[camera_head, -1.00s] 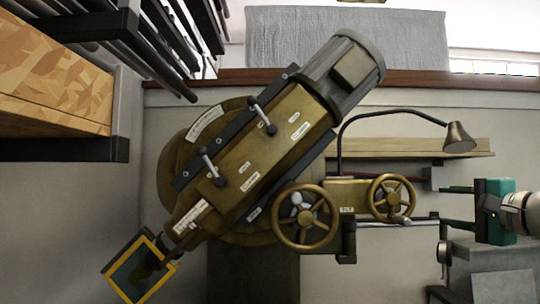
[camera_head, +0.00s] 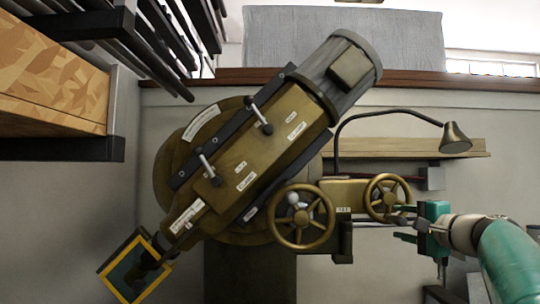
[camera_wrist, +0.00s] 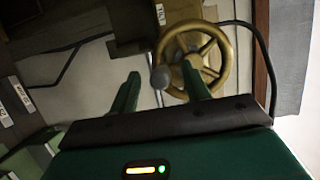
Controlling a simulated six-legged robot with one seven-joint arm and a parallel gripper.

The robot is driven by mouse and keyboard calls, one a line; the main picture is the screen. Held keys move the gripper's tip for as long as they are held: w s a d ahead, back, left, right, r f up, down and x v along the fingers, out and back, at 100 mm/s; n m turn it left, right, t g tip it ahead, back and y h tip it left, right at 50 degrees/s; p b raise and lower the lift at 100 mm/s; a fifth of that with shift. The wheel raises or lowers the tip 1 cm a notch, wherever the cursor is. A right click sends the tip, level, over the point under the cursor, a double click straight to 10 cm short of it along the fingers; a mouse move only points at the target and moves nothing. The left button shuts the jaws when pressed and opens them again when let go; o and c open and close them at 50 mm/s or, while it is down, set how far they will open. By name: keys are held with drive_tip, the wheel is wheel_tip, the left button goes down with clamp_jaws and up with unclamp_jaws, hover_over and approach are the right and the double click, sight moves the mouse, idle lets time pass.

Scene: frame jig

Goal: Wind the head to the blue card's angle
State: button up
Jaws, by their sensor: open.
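The machine head (camera_head: 260,150), a brass-brown body with a grey motor (camera_head: 345,72) at its upper right end, is tilted, its lower end toward the lower left. A larger spoked handwheel (camera_head: 302,217) sits below it. A smaller brass handwheel (camera_head: 388,197) is to the right and also shows in the wrist view (camera_wrist: 222,60). My green gripper (camera_head: 400,222) is open beside the smaller wheel. In the wrist view, the wheel's grey crank knob (camera_wrist: 160,77) appears between my fingertips (camera_wrist: 160,73); contact cannot be told. I cannot make out a blue card.
A lamp (camera_head: 455,138) arches above the smaller wheel, with a wooden shelf (camera_head: 420,148) behind it. A yellow-framed panel (camera_head: 134,268) is at the head's lower end. A wooden-topped bench (camera_head: 55,85) is at the left. A dark cable (camera_wrist: 262,50) runs beside the wheel in the wrist view.

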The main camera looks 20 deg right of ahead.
drive_tip(key=shift+w+a, duration=0.1)
drive_tip(key=shift+w, duration=0.55)
clamp_jaws()
